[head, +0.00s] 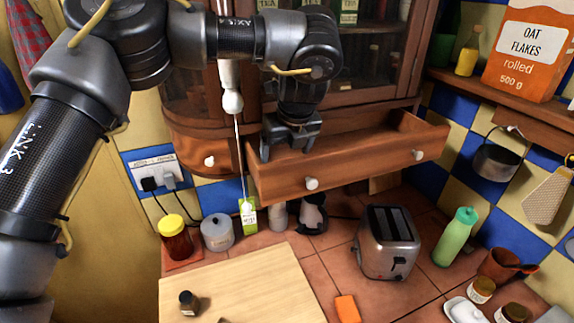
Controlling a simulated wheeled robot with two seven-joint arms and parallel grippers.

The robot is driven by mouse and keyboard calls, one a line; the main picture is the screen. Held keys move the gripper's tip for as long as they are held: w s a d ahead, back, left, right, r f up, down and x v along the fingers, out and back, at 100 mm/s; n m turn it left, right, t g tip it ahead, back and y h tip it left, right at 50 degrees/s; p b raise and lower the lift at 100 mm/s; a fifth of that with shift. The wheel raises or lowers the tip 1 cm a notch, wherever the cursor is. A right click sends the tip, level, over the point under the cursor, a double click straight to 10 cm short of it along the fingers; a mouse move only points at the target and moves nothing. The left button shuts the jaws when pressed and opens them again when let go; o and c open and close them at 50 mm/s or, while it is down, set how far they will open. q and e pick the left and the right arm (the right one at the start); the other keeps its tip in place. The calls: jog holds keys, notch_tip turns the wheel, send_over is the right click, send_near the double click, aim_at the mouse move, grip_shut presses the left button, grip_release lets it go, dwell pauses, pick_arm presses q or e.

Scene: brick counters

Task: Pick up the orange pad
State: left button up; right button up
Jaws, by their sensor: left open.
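The orange pad (347,308) lies on the tiled counter at the bottom of the head view, just right of the wooden board. It looks like a small flat rectangle. My left gripper (288,152) is open, with its fingers pointing down at the front of the open drawer. It is well above and behind the pad, apart from it, and I see nothing between its fingers. Whether the fingers touch the drawer I cannot tell. My right gripper is not in view.
The wooden drawer (345,163) stands pulled out over the counter. A toaster (388,243) and a green bottle (455,237) stand behind and right of the pad. Several jars stand at right.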

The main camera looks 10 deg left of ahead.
pick_arm(q)
jog(key=p+x, duration=0.1)
jog(key=x, duration=0.1)
jog(key=p+x, duration=0.1)
jog(key=x, duration=0.1)
jog(key=shift+w+d+f, duration=0.1)
jog(key=shift+d, duration=0.1)
jog(key=shift+w+f, duration=0.1)
jog(key=shift+f, duration=0.05)
jog(key=shift+c, duration=0.9)
jog(key=c, duration=0.9)
